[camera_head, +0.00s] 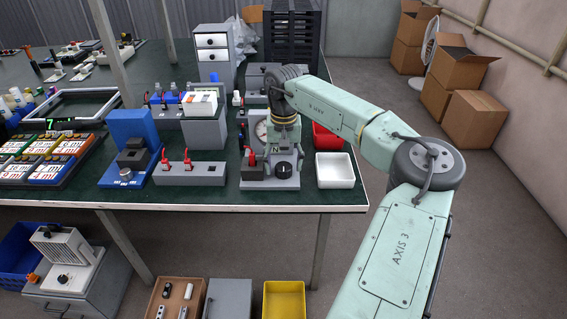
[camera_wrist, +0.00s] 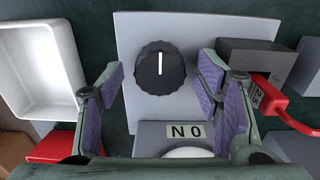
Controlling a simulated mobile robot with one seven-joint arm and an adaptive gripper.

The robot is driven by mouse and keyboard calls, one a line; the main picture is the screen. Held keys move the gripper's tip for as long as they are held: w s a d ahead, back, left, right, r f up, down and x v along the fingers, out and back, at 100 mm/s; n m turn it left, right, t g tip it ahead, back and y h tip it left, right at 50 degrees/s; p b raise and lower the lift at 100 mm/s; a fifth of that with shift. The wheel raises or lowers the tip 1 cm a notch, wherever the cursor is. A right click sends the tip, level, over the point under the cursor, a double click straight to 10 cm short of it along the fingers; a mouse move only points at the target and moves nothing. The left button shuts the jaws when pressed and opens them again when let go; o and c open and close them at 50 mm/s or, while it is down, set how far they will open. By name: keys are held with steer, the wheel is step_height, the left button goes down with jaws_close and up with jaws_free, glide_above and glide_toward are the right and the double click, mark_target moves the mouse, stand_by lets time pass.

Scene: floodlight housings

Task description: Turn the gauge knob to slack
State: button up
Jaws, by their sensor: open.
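The gauge knob (camera_wrist: 160,67) is black and ribbed, on a grey plate (camera_wrist: 204,28). Its white pointer line points straight up in the wrist view. It also shows in the head view as a dark knob (camera_head: 284,170) at the front of the gauge unit. A label reading "N 0" (camera_wrist: 186,131) and part of a white round face (camera_wrist: 187,152) lie below it in the wrist view. My gripper (camera_wrist: 161,74) is open, its purple-padded fingers on either side of the knob and apart from it. No slack marking is readable. The gauge dial (camera_head: 262,131) is partly hidden behind my gripper.
A white tray (camera_head: 334,170) and a red tray (camera_head: 326,137) sit right of the gauge. A grey box with red switches (camera_head: 190,175) stands to its left.

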mark_target(284, 166)
step_height(284, 166, up, 12)
stand_by(0.4)
steer(key=shift+f, duration=0.1)
